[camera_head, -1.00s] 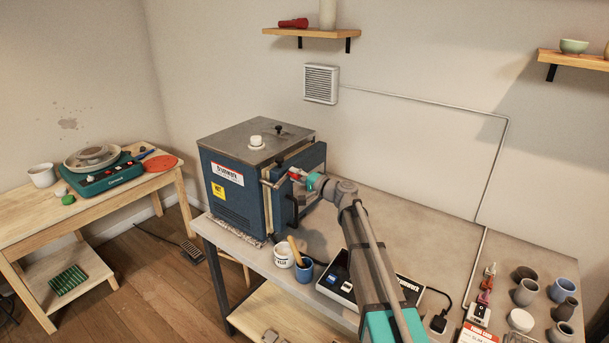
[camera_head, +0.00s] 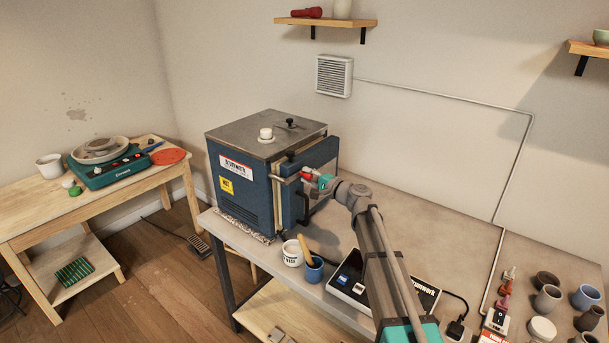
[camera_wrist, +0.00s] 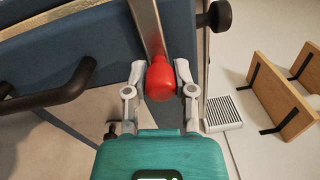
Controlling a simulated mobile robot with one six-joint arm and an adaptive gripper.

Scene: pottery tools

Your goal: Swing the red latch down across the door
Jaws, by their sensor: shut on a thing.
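The latch's red knob (camera_head: 305,174) is at the front right of the blue kiln (camera_head: 250,200). In the wrist view the red knob (camera_wrist: 161,82) sits on the end of a flat metal bar (camera_wrist: 147,28). My gripper (camera_wrist: 159,70) has one finger on each side of the knob and is shut on it. In the head view my gripper (camera_head: 311,177) reaches in from the right. The blue door (camera_wrist: 60,50) with its black handle (camera_wrist: 50,97) shows in the wrist view. The bar's far end is out of the wrist view.
A white cup (camera_head: 292,253) and a blue cup (camera_head: 313,271) stand before the kiln. Several pots (camera_head: 585,296) stand at the table's right. The tabletop behind my arm is clear.

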